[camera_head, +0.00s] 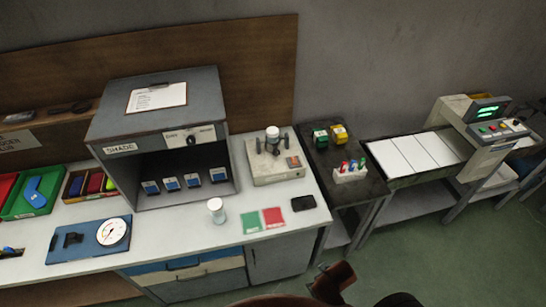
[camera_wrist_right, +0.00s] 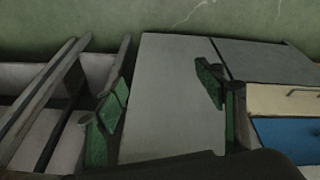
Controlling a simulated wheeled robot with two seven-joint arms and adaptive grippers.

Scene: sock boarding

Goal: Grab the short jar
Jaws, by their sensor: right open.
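A short jar (camera_head: 216,210) with a white lid stands upright on the white bench top, in front of the dark booth. Another white-topped jar-like thing (camera_head: 272,136) sits on the beige device at the back of the bench. My right gripper (camera_wrist_right: 160,100) shows in the right wrist view with its green-padded fingers spread apart and nothing between them. It faces the bench's cabinet front, and no jar shows in that view. My left gripper is in neither view.
A green card (camera_head: 250,223), a red card (camera_head: 274,217) and a black phone-like slab (camera_head: 303,203) lie right of the jar. A blue board with a dial gauge (camera_head: 112,232) lies to its left. The booth (camera_head: 160,130) rises behind it.

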